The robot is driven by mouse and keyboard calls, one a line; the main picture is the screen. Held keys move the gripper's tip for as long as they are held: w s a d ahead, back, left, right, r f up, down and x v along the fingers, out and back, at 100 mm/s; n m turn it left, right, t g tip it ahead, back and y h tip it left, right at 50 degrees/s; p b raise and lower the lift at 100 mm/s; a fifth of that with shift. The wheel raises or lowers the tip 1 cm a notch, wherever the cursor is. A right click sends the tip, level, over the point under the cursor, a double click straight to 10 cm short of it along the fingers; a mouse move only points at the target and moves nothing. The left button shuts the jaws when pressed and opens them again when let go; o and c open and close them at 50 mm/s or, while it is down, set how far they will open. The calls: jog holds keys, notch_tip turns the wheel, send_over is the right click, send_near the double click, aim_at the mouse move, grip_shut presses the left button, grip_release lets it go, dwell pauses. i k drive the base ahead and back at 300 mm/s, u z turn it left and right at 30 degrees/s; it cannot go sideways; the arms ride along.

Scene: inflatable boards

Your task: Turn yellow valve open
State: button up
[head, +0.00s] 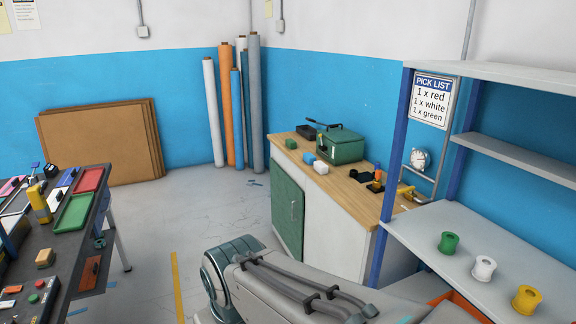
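A small yellow piece (406,191) sits at the right end of the wooden-topped bench, close to the blue shelf post. It may be the yellow valve, but it is too small to be sure or to tell its position. A round white gauge (420,159) is just behind and above it. My arm crosses the bottom middle of the head view, well in front of the bench. My gripper is not visible.
The wooden-topped bench (330,182) also carries a green machine (340,147) and small blocks. The shelf unit (470,238) at right holds green, white and yellow spools. A dark table (75,243) with trays stands at left. Open floor (195,225) lies between.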

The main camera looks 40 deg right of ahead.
aim_at(410, 189)
jog(key=z, duration=0.2)
jog(key=i, duration=1.6)
jog(key=z, duration=1.35)
jog(key=i, duration=0.95)
jog(key=z, duration=1.3)
jog(key=i, duration=0.4)
jog(key=z, duration=0.2)
